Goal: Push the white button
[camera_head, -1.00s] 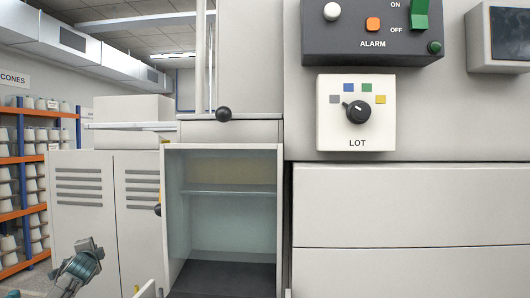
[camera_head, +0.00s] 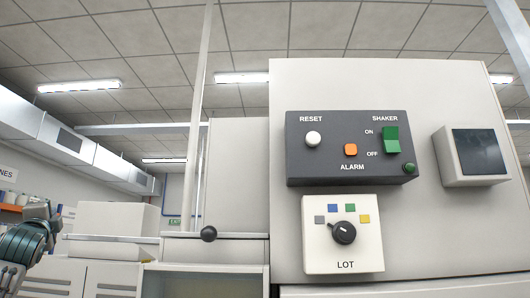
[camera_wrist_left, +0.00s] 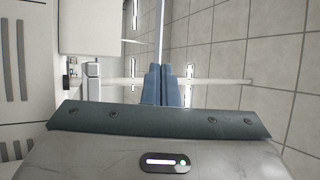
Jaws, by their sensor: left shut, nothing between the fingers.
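The white button (camera_head: 313,139) sits under the word RESET at the upper left of a dark grey control panel (camera_head: 335,172). It is round and uncovered. My left gripper (camera_head: 42,209) is at the far left edge of the head view, well to the left of the panel and apart from it. In the left wrist view its two blue-grey fingers (camera_wrist_left: 163,86) lie together with nothing between them. The button does not show in the left wrist view. My right gripper is not in view.
The same panel holds an orange alarm button (camera_head: 350,150), a green shaker switch (camera_head: 391,139) and a small green knob (camera_head: 410,168). Below is a white LOT box with a black dial (camera_head: 344,232). A dark screen (camera_head: 478,152) is at right. A black ball knob (camera_head: 209,233) sticks out left of the LOT box.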

